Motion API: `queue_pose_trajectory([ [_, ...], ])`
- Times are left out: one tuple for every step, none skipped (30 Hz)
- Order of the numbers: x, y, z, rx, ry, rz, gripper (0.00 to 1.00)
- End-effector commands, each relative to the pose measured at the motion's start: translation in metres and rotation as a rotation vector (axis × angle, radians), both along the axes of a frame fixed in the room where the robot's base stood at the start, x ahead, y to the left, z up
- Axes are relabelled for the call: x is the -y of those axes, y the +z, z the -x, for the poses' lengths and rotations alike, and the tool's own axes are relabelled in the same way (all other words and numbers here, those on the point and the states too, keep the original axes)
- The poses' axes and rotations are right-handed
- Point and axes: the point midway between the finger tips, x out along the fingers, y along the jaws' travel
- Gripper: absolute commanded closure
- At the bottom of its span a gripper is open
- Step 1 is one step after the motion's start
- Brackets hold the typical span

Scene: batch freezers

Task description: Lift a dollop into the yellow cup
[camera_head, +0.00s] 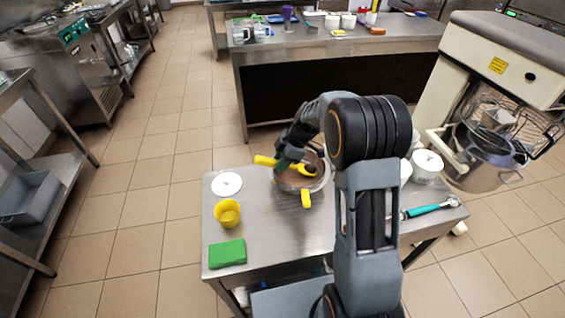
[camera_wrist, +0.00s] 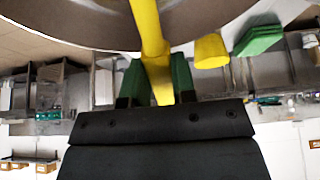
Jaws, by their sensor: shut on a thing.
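The yellow cup (camera_head: 227,213) stands upright at the left of the steel table, and it also shows in the wrist view (camera_wrist: 210,51). A round metal pan (camera_head: 322,182) with brown contents and a yellow grip sits right of the cup. My gripper (camera_head: 284,163) is over the pan's left side. Its green fingers (camera_wrist: 155,82) are shut on the yellow handle of a utensil (camera_head: 265,161). The utensil's far end reaches over the pan's contents, with a dark brown patch near it. Whether it carries a dollop, I cannot tell.
A green block (camera_head: 227,253) lies in front of the cup, and a white round lid (camera_head: 226,184) lies behind it. White tubs (camera_head: 427,166) and a teal-handled tool (camera_head: 432,207) are on the right. A mixer (camera_head: 490,140) stands beyond. The steel table (camera_head: 270,225) is clear between cup and arm.

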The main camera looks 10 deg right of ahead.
Motion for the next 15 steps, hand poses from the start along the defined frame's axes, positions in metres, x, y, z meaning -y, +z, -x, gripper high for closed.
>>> queue_pose_trajectory([
  [-0.001, 0.006, 0.0, 0.002, 0.001, 0.0, 1.0],
  [-0.001, 0.008, 0.0, 0.002, 0.001, 0.0, 1.0],
  [-0.002, 0.011, 0.0, 0.002, 0.001, 0.0, 1.0],
  [-0.002, 0.013, 0.0, 0.002, 0.001, 0.0, 1.0],
  [-0.002, 0.015, 0.0, 0.002, 0.001, 0.0, 1.0],
  [-0.003, 0.018, 0.0, 0.002, 0.001, 0.0, 1.0],
  [-0.003, 0.02, 0.0, 0.0, 0.001, 0.0, 1.0],
  [-0.003, 0.023, 0.0, 0.0, 0.001, -0.001, 1.0],
  [-0.004, 0.026, 0.0, 0.0, 0.001, -0.001, 1.0],
  [-0.004, 0.028, 0.0, 0.001, 0.002, -0.001, 1.0],
  [-0.004, 0.03, 0.0, 0.001, 0.002, -0.001, 1.0],
  [-0.005, 0.033, 0.0, 0.001, 0.002, -0.001, 1.0],
  [-0.005, 0.035, 0.0, 0.001, 0.002, -0.001, 1.0],
  [-0.005, 0.037, 0.0, 0.001, 0.002, -0.001, 1.0],
  [-0.006, 0.04, 0.0, 0.001, 0.002, -0.001, 1.0],
])
